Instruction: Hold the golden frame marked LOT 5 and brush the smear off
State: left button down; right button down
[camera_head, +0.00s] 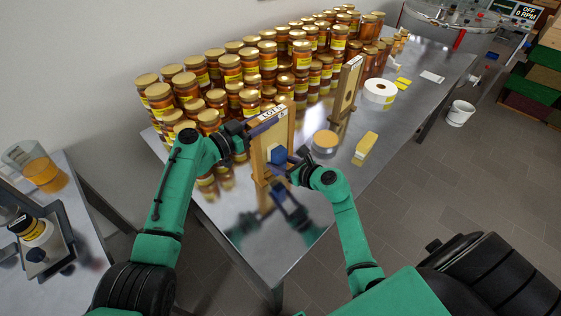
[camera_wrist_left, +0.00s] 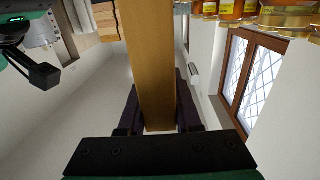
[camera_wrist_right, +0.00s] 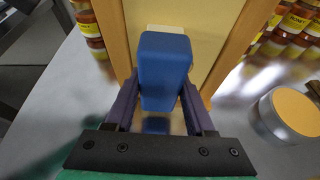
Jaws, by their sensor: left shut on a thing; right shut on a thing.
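The golden wooden frame marked LOT 5 (camera_head: 281,134) stands upright near the table's front end, a pale panel (camera_wrist_right: 203,60) inside it. My left gripper (camera_head: 250,130) is shut on the frame's upper part; in the left wrist view a wooden bar (camera_wrist_left: 151,65) lies between its fingers. My right gripper (camera_head: 290,165) is shut on a blue block (camera_wrist_right: 165,65), likely the brush, held in front of the panel. A whitish edge shows behind the block; I cannot tell whether it touches the panel. I see no clear smear; the block hides part of the panel.
Stacked honey jars (camera_head: 232,75) line the wall behind the frame. The shiny table's front corner is clear.

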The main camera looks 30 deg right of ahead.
aim_at(287, 157)
jog(key=shift+d, duration=0.15)
jog(key=shift+w+d, duration=0.25)
jog(key=shift+d, duration=0.45)
jog(key=shift+w+d, duration=0.2)
jog(key=shift+d, duration=0.5)
jog(key=shift+s+a, duration=0.25)
jog(key=shift+a, duration=0.55)
jog(key=shift+s+a, duration=0.2)
jog(key=shift+a, duration=0.55)
jog(key=shift+w+d, duration=0.25)
jog(key=shift+d, duration=0.5)
jog(key=shift+w+d, duration=0.2)
jog(key=shift+d, duration=0.55)
